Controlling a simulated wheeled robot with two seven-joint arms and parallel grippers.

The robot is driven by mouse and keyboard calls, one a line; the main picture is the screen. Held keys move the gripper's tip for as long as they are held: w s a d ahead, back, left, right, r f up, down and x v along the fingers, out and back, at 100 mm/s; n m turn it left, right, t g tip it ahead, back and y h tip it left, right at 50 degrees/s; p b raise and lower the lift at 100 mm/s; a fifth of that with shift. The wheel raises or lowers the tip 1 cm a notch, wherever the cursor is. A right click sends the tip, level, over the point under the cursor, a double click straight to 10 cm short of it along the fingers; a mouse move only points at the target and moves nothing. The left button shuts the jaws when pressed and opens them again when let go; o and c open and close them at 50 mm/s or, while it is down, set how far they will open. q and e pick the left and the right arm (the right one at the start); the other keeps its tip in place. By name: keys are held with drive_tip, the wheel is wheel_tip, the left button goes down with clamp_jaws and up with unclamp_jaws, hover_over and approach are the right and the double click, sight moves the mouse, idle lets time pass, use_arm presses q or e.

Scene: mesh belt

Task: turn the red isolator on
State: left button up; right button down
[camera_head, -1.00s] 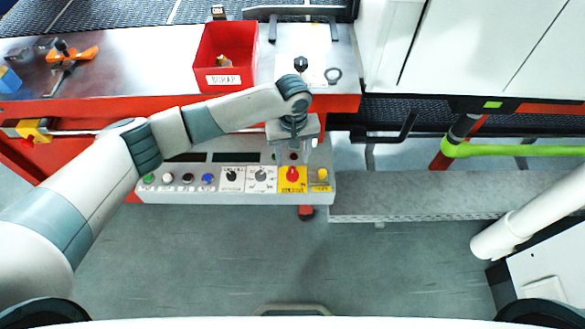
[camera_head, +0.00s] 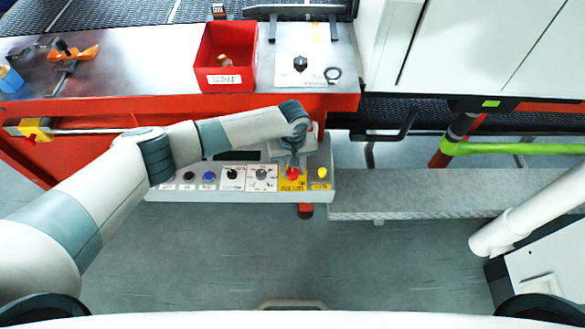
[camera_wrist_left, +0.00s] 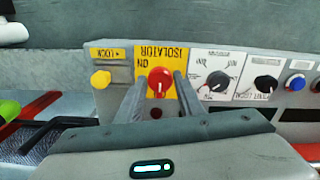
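The red isolator (camera_head: 292,173) is a rotary knob on a yellow plate near the right end of the control panel (camera_head: 240,197). In the left wrist view the red knob (camera_wrist_left: 160,82) shows a pale mark, and its plate, seen upside down, reads ISOLATOR and ON. My left gripper (camera_head: 293,162) is over the panel at the knob. In the left wrist view its two fingers stand apart, one on each side of the knob, with gaps that look narrow; I cannot tell whether either touches. My right gripper is not in view.
A yellow knob on the lock plate (camera_wrist_left: 101,79) sits beside the isolator. On the other side are a black selector (camera_wrist_left: 217,80), another selector and a blue button (camera_wrist_left: 296,82). A red scrap bin (camera_head: 226,78) stands on the bench behind. The floor in front is clear.

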use_arm(q)
drive_tip(key=c, duration=0.5)
drive_tip(key=shift+m, duration=0.4)
drive_tip(key=m+p, duration=0.1)
drive_tip(key=m, duration=0.2)
drive_tip(key=m+p, duration=0.1)
drive_tip(key=m, duration=0.3)
drive_tip(key=shift+m, duration=0.4)
drive_tip(key=m, duration=0.4)
drive_tip(key=shift+m, duration=0.3)
drive_tip(key=m, duration=0.4)
drive_tip(key=shift+m, duration=0.4)
